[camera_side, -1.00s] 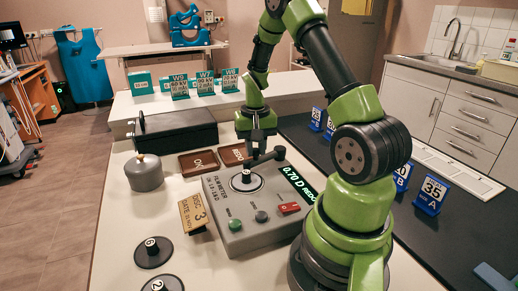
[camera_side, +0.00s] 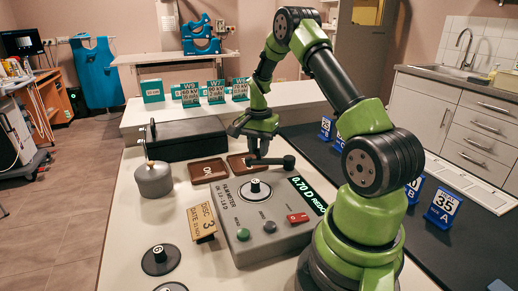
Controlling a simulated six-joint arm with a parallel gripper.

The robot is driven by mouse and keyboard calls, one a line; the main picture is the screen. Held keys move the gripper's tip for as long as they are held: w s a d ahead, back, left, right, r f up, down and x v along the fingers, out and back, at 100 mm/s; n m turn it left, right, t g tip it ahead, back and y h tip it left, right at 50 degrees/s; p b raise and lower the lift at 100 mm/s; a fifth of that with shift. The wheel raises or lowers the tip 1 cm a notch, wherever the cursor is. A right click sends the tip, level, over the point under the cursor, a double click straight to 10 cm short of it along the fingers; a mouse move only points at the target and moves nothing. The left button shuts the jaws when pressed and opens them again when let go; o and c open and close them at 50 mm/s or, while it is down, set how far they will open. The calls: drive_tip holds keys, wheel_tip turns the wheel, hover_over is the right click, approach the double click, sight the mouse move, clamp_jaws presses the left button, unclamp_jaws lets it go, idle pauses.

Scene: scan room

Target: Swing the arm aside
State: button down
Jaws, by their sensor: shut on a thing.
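The grey film meter (camera_side: 268,240) stands on the bench with its display lit "0.70 D REDO". Its dark swing arm (camera_side: 272,161) points left from a pivot at the meter's back right corner. My green gripper (camera_side: 253,152) points down and is shut on the arm's free left end. The fingertips are small here and the exact grip is hard to see.
Two brown trays (camera_side: 207,170) lie behind the meter. A grey lidded pot (camera_side: 153,179), a black box (camera_side: 185,138), a yellow tag (camera_side: 201,221) and a numbered disc (camera_side: 160,260) are at the left.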

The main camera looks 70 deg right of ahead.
drive_tip(key=shift+d, duration=0.1)
idle(0.3)
drive_tip(key=c, duration=1)
unclamp_jaws()
drive_tip(key=shift+o, duration=0.2)
wheel_tip(320, 180, up, 10)
